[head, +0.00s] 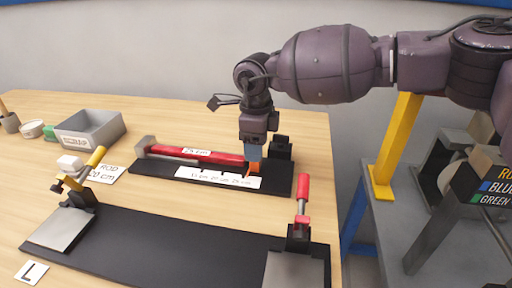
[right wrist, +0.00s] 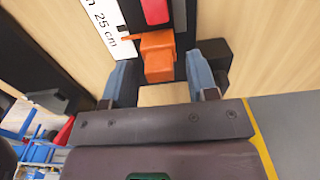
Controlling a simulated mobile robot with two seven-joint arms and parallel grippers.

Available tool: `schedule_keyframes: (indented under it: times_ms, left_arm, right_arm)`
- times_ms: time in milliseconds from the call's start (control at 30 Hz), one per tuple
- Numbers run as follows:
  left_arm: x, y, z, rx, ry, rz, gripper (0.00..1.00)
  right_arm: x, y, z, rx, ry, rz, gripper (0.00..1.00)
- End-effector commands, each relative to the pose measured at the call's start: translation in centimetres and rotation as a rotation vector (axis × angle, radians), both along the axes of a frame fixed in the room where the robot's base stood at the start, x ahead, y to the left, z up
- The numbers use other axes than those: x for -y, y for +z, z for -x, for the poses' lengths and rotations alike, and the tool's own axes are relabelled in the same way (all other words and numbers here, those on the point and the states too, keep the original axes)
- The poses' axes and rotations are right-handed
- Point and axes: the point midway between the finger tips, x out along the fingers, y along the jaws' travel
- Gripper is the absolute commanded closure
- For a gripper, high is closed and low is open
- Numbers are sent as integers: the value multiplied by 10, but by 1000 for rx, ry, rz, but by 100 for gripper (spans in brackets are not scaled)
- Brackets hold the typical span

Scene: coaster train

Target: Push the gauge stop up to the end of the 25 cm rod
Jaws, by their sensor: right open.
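The red rod (head: 205,154) lies along a black gauge base (head: 277,182), with a grey block at its left end and a "25 cm" tag on it. A white scale strip (head: 218,178) runs along the front of the base. The orange gauge stop (head: 254,169) is near the rod's right end, partly hidden by my right gripper (head: 253,158). In the right wrist view, the stop (right wrist: 158,55) sits between the open fingers of the gripper (right wrist: 160,80), close to the rod's red end (right wrist: 155,12). A narrow dark gap shows between them. My left gripper is out of view.
A black block (head: 281,147) stands at the base's right end. In front is a long black fixture (head: 165,245) with a yellow-handled clamp (head: 96,157) and a red-handled clamp (head: 302,190). A grey bin (head: 90,130) stands back left. A grey machine stand is at right.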

Motion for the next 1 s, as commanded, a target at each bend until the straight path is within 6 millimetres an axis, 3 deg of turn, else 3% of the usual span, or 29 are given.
schedule_keyframes:
  times_ms: [400, 733, 1000]
  left_arm:
    - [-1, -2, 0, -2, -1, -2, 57]
    - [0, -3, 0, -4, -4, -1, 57]
    - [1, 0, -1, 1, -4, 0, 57]
  right_arm:
    - [0, -6, 0, 1, 1, 0, 47]
    - [0, -6, 0, 0, 0, 0, 97]
    - [-4, -5, 0, 1, 1, -1, 100]
